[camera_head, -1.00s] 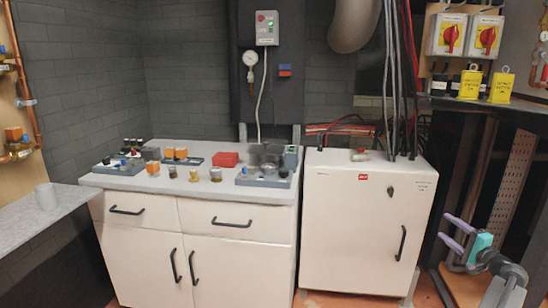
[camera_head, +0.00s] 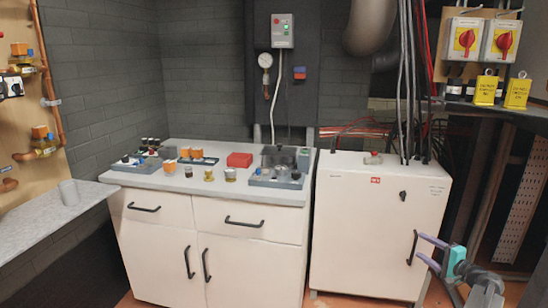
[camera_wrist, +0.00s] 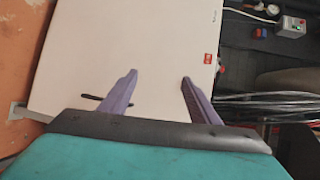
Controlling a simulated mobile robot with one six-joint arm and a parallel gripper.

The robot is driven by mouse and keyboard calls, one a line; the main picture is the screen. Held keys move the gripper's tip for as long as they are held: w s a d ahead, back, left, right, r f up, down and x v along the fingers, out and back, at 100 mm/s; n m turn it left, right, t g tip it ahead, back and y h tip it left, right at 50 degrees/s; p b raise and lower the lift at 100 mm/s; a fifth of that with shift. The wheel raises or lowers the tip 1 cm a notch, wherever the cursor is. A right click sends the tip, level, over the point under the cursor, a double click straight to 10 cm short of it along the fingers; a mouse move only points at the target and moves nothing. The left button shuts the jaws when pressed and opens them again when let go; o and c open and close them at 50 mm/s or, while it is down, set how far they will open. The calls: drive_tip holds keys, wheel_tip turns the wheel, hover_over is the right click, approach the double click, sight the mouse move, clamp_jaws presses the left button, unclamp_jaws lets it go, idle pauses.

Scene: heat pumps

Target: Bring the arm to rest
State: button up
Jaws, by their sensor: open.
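My gripper (camera_head: 426,248) is at the lower right in the head view, in front of the white cabinet near its handle. Its two purple fingers are apart with nothing between them. In the wrist view the open fingers (camera_wrist: 158,82) point at the white cabinet door, and the teal gripper body fills the bottom. I cannot tell whether a fingertip touches the cabinet.
The white cabinet (camera_head: 360,220) has a black handle (camera_head: 412,247). Left of it, a counter (camera_head: 270,198) holds trays and small parts, including a red box (camera_head: 239,160).

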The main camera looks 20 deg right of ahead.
drive_tip(key=w+a+f+n+g+y+p, duration=0.15)
drive_tip(key=w+a+f, duration=0.35)
drive_tip(key=a, duration=0.5)
drive_tip(key=w+a+f+n+g+y+p, duration=0.1)
drive_tip(key=w+a+f+n+g+y, duration=0.15)
drive_tip(key=a+f, duration=0.65)
drive_tip(key=w+a+f+n+g+y+p, duration=0.1)
drive_tip(key=w+a+f+g+y+p, duration=0.2)
drive_tip(key=a, duration=0.9)
drive_tip(key=s+a+f+n+g, duration=0.1)
drive_tip(key=a+f+g, duration=0.15)
drive_tip(key=a, duration=0.45)
drive_tip(key=a+f+n+g, duration=0.1)
drive_tip(key=a+f+n, duration=0.1)
drive_tip(key=a+f, duration=0.35)
drive_tip(key=s+a+f+n+g+p, duration=0.25)
drive_tip(key=s+a, duration=0.35)
drive_tip(key=a, duration=0.4)
drive_tip(key=s+a+f+n+g+p, duration=0.1)
drive_tip(key=s+a+f+n+g, duration=0.15)
drive_tip(key=s+a, duration=0.45)
drive_tip(key=s+a+n+g+h+p, duration=0.2)
drive_tip(key=s+a+n+g, duration=0.1)
drive_tip(key=s, duration=0.5)
drive_tip(key=s+a+n+g+h+p, duration=0.1)
drive_tip(key=s+a+n+g+h, duration=0.2)
drive_tip(key=s, duration=0.6)
drive_tip(key=shift+a+f+h+p, duration=0.35)
drive_tip(key=shift+a+f, duration=0.1)
drive_tip(key=shift+a, duration=0.95)
